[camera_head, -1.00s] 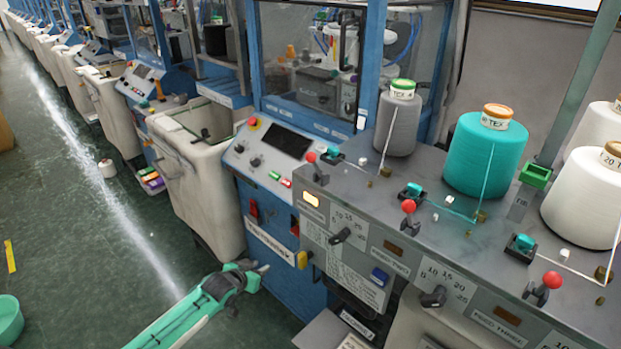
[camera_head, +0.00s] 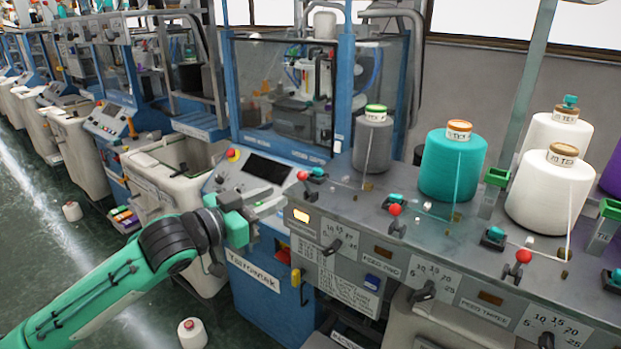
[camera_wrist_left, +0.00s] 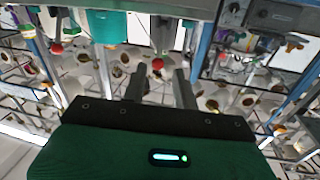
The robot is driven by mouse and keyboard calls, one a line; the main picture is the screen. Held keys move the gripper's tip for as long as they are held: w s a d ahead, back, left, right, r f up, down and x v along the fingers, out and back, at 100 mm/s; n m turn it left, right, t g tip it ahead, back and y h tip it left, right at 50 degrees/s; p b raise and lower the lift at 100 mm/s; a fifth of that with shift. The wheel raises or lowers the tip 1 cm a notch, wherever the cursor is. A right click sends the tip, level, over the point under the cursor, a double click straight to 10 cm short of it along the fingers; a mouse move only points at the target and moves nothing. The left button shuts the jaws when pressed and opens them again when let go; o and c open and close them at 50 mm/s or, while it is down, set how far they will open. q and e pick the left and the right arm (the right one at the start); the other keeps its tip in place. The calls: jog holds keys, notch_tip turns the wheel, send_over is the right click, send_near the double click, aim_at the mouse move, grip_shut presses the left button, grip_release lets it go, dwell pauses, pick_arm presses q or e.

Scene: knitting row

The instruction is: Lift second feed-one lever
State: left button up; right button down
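The feed-one lever with its red knob (camera_head: 303,175) stands at the left end of the grey feed box (camera_head: 345,205), above a lit yellow lamp. My left gripper (camera_head: 268,208) is just left of and below that knob in the head view, apart from it. In the left wrist view the two fingers (camera_wrist_left: 161,88) are spread with nothing between them. A red knob (camera_wrist_left: 157,64) shows ahead of the gap between their tips. My right gripper is in neither view.
Other red-knobbed levers (camera_head: 395,210) (camera_head: 523,256) stand along the box to the right. Grey (camera_head: 372,146), teal (camera_head: 451,165) and white (camera_head: 550,195) yarn cones stand behind them. A blue machine panel (camera_head: 262,168) is behind my gripper. A small cone (camera_head: 192,333) is on the floor.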

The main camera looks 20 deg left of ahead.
aim_at(306, 186)
pick_arm(q)
jog(key=p+x, duration=0.3)
jog(key=x, duration=0.7)
jog(key=shift+w+d+r, duration=0.1)
jog(key=shift+w+d, duration=0.05)
jog(key=shift+w, duration=0.05)
jog(key=shift+w+d, duration=0.25)
jog(key=shift+w, duration=0.15)
grip_shut()
